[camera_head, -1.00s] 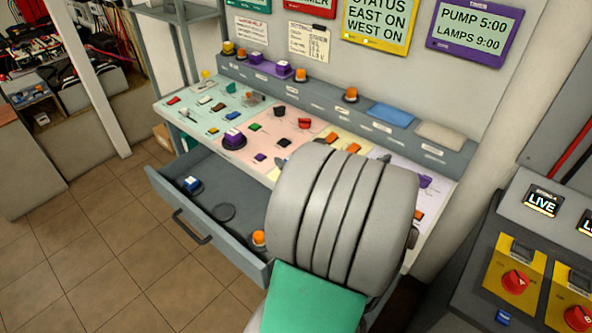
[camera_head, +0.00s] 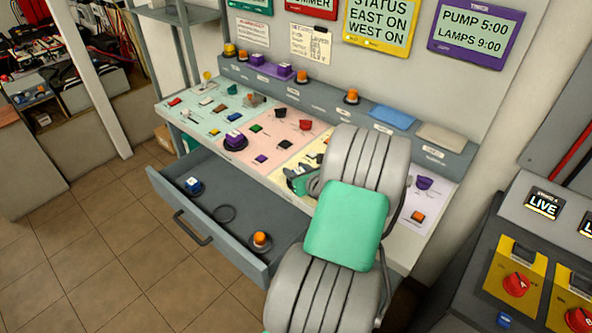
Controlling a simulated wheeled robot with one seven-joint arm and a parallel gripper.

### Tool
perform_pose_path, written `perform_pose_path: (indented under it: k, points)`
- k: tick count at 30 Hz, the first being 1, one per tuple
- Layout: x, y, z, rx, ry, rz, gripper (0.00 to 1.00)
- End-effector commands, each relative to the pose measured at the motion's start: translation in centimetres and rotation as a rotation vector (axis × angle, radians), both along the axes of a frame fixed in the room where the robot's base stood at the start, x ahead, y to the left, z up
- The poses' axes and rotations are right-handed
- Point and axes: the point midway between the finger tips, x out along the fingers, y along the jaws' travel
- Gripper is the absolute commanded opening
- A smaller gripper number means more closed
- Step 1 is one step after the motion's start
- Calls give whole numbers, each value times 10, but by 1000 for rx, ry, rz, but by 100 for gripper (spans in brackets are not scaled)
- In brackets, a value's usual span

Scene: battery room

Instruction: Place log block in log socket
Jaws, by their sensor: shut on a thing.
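My gripper (camera_head: 292,178) shows as a small dark and green shape at the left of my grey arm, low over the pale yellow part of the sloped desk. It is shut, and the small piece in it is mostly hidden and too small to make out clearly. The labelled ledge (camera_head: 331,105) along the back of the desk carries several blocks and pads. Its labels are too small to read, so I cannot tell which place is the log socket. My arm covers part of the desk's right half.
An open drawer (camera_head: 222,238) juts out below the desk, holding a blue-topped block (camera_head: 193,186) and an orange-topped block (camera_head: 261,241). A purple block (camera_head: 235,141) stands on the pink part. A control cabinet (camera_head: 490,262) stands at the right. The floor at left is clear.

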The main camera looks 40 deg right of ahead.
Motion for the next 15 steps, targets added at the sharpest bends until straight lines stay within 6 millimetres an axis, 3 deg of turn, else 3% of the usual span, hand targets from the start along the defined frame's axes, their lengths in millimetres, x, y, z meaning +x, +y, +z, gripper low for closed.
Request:
perform_pose_path:
  k: [1,2,9,15]
  points:
    - [0,0,-3,0,1,0,0]
    - [0,0,-3,0,2,-1,40]
    - [-1,1,-3,2,3,1,60]
    - [0,1,-3,2,2,1,61]
